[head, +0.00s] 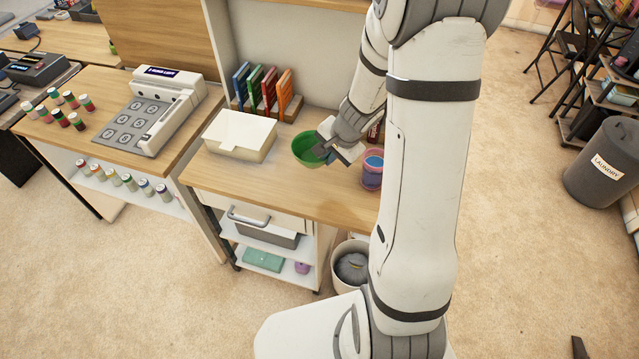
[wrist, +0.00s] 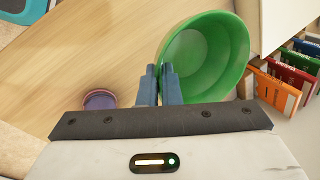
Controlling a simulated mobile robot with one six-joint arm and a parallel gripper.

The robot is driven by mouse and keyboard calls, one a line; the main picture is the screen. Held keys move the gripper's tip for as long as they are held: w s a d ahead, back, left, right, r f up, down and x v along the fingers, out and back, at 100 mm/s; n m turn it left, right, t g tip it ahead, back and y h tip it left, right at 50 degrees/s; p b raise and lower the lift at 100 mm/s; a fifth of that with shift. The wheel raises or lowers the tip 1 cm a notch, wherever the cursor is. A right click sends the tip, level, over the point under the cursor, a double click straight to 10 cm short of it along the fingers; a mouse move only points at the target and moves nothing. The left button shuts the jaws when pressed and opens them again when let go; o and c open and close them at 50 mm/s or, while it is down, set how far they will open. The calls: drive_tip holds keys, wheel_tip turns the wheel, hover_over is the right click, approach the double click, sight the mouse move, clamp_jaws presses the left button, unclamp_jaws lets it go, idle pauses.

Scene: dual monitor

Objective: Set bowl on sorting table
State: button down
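A green bowl (head: 306,148) is at the middle of the wooden table (head: 330,205) in the head view, between a white box and a cup. In the wrist view the green bowl (wrist: 210,55) is upright, open side toward the camera. My gripper (head: 328,150) is at the bowl's right side. In the wrist view the two blue fingers of my gripper (wrist: 159,70) are close together with the bowl's near rim between them. The bowl's underside is hidden, so I cannot tell whether it touches the table. No label shows which table is the sorting table.
A white box (head: 240,135) stands left of the bowl, and colored books (head: 262,92) stand behind it. A pink and blue cup (head: 372,172) is just right of my gripper. The table's front strip is clear. A counter with a register (head: 155,110) stands left.

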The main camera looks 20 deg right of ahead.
wheel_tip(320, 180, down, 8)
drive_tip(key=b, duration=0.3)
drive_tip(key=shift+f, duration=0.15)
drive_tip(key=shift+f+b, duration=0.1)
drive_tip(key=shift+b, duration=0.25)
drive_tip(key=c, duration=1.6)
unclamp_jaws()
drive_tip(key=p+v, duration=0.5)
drive_tip(key=v, duration=0.7)
drive_tip(key=s+a+r+n, duration=0.2)
drive_tip(key=s+r+n, duration=0.1)
drive_tip(key=s+r, duration=0.2)
drive_tip(key=s+a+r+n+h, duration=0.1)
drive_tip(key=s+a+r+n, duration=0.1)
drive_tip(key=s+r+n, duration=0.2)
drive_tip(key=s+a+r+n+h, duration=0.1)
drive_tip(key=s+a+r+n, duration=0.1)
drive_tip(key=s+r+n, duration=0.2)
drive_tip(key=shift+s+a+r+g, duration=0.1)
drive_tip(key=shift+s+r+g, duration=0.1)
drive_tip(key=shift+s+r, duration=0.6)
drive_tip(key=shift+s+a+r+g, duration=0.1)
drive_tip(key=shift+s+r+g, duration=0.1)
drive_tip(key=shift+s+r, duration=0.55)
